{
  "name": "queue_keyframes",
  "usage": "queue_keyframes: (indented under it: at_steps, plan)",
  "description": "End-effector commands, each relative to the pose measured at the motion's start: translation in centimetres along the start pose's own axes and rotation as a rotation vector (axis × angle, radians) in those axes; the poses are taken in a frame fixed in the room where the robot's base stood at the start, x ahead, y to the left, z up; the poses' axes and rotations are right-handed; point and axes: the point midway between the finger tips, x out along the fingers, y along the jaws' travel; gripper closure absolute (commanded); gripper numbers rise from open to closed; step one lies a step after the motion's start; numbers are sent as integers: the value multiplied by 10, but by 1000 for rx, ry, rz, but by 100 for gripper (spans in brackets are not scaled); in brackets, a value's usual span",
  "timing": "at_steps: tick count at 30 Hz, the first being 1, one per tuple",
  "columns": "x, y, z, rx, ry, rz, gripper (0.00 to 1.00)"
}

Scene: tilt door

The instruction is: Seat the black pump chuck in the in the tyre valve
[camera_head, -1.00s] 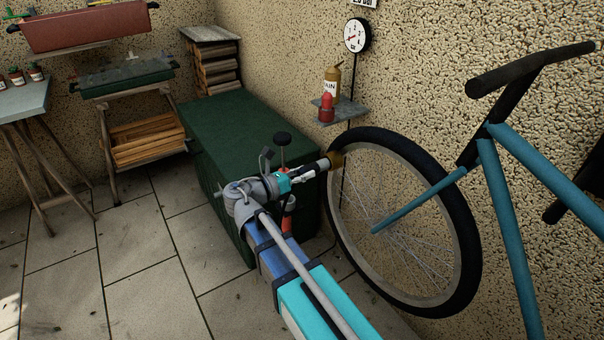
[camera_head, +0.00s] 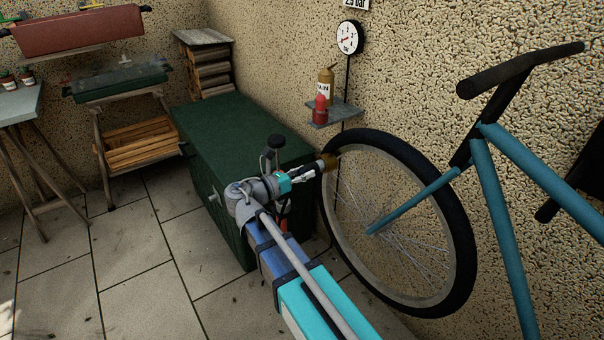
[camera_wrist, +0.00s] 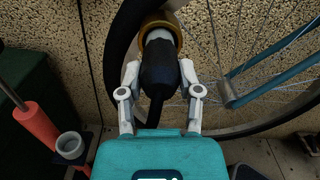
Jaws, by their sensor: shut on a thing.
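My gripper (camera_wrist: 160,76) is shut on the black pump chuck (camera_wrist: 158,62), one pale finger on each side; in the head view my gripper (camera_head: 304,173) is beside the left side of the wheel. The chuck's far end has a pale collar and meets a brass-coloured ring (camera_wrist: 143,25) by the tyre (camera_head: 463,228). The ring also shows in the head view (camera_head: 330,162). The chuck points roughly along the ring's axis. The tyre valve itself is hidden; I cannot tell how deep the chuck sits.
A dark green chest (camera_head: 240,130) stands behind my arm. A shelf (camera_head: 345,113) with a red bottle and a tan can is on the wall above the wheel. The teal bike frame (camera_head: 500,210) is at the right. An orange cylinder (camera_wrist: 37,126) is at lower left of the wrist view.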

Motion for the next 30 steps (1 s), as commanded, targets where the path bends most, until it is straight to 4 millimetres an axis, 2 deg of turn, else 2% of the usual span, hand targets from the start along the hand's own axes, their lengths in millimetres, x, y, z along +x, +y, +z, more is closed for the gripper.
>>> queue_keyframes:
  at_steps: [20, 21, 27, 30]
  plan:
    - [12, 0, 0, 0, 0, -1, 100]
    - [12, 0, 0, 0, 0, -1, 51]
    - [12, 0, 0, 0, 0, -1, 14]
    - [12, 0, 0, 0, 0, -1, 14]
